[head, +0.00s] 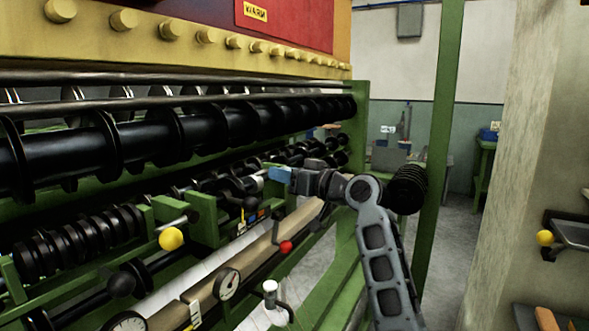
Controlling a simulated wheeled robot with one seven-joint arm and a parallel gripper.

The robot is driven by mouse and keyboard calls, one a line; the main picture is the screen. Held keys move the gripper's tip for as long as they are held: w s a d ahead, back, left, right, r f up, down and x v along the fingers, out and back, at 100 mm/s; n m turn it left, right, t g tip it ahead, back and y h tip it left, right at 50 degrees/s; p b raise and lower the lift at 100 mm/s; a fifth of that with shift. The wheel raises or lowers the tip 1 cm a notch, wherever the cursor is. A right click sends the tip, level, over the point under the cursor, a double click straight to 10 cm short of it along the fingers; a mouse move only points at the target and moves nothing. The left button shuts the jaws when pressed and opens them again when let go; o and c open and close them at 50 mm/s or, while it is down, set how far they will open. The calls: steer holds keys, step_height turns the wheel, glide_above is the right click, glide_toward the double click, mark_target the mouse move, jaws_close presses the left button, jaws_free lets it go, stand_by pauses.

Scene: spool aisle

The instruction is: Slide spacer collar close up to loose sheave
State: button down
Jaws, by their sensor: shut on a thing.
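My gripper (279,174), with blue at its end, reaches in from the right to a dark shaft in the machine. It is shut on a small pale piece at the shaft, which looks like the spacer collar (257,184); the fingers hide part of it. Just left of it on the same shaft are dark discs, the nearest of which looks like the loose sheave (238,186). The gap between collar and sheave is too small to judge in the head view.
Large black rollers (80,155) run above the work spot. Below are a beam with dial gauges (228,284), a red-knobbed lever (285,247) and a yellow knob (171,238). A green post (438,130) stands right of my arm. Open floor (460,215) lies beyond.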

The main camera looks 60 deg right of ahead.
steer(key=a, duration=0.5)
steer(key=shift+s+a, duration=0.1)
steer(key=shift+a, duration=0.05)
steer(key=c, duration=0.8)
jaws_free()
steer(key=shift+s+a+b, duration=0.15)
steer(key=shift+s+a, duration=0.05)
steer(key=shift+s, duration=1.1)
steer(key=shift+s+a+b, duration=0.15)
steer(key=shift+s+a, duration=0.1)
steer(key=shift+s, duration=1)
steer(key=shift+s+a+b, duration=0.15)
steer(key=shift+s+a, duration=0.05)
steer(key=shift+s, duration=1.1)
